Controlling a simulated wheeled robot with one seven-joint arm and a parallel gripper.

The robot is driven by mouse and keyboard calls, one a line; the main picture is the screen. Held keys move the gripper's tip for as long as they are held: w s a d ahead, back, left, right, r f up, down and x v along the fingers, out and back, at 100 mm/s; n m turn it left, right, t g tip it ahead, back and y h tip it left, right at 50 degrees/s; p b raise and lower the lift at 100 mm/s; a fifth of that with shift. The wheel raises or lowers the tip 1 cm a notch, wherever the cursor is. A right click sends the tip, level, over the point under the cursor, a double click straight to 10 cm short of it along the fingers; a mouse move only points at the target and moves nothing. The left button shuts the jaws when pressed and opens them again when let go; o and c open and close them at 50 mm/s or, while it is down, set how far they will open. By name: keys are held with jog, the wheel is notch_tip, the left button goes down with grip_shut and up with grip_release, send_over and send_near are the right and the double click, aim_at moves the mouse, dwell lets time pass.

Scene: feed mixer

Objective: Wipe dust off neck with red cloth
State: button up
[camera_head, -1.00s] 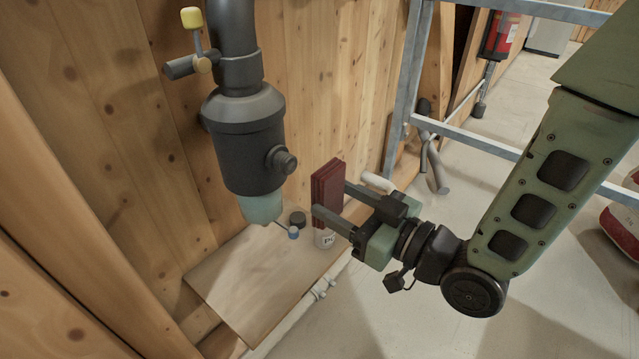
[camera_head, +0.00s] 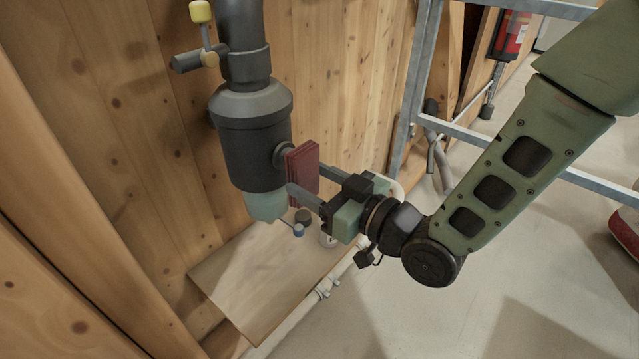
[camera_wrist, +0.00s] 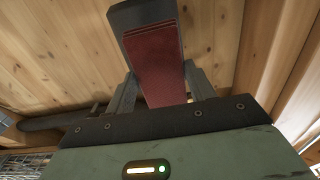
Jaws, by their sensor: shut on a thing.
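The red cloth (camera_head: 303,165) is a folded, upright dark red pad. My gripper (camera_head: 306,180) is shut on it, one finger on each side. In the wrist view the cloth (camera_wrist: 157,70) stands between my gripper's fingers (camera_wrist: 160,92), with a dark grey surface just beyond it. The black feed unit (camera_head: 250,125) hangs from a pipe and has a pale green lower end (camera_head: 265,206). Its short round side stub (camera_head: 282,153) is at the cloth's left edge and partly hidden; the cloth appears to touch or nearly touch it. No dust is clear to see.
A plank wall (camera_head: 150,130) stands close behind the unit. A grey metal frame (camera_head: 413,90) rises to the right.

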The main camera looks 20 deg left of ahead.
aim_at(309, 180)
jog(key=shift+x, duration=1.05)
dwell(0.4)
jog(key=shift+w, duration=0.1)
jog(key=shift+w+d+b, duration=0.2)
jog(key=shift+w+d, duration=0.25)
jog(key=shift+w, duration=0.4)
jog(key=shift+w+d+b, duration=0.2)
jog(key=shift+w+d, duration=0.2)
jog(key=shift+w, duration=0.4)
jog(key=shift+c, duration=0.2)
jog(key=shift+w+a, duration=0.1)
jog(key=shift+a, duration=0.05)
jog(key=shift+s+a+b, duration=0.25)
jog(key=shift+s+a, duration=0.05)
jog(key=shift+s, duration=0.3)
jog(key=shift+s+a+b, duration=0.2)
jog(key=shift+s+a, duration=0.05)
jog(key=shift+s, duration=0.35)
jog(key=shift+s+a+b, duration=0.25)
jog(key=shift+s+a, duration=0.05)
jog(key=shift+s, duration=0.3)
jog(key=shift+b+v, duration=0.4)
jog(key=shift+v, duration=2.6)
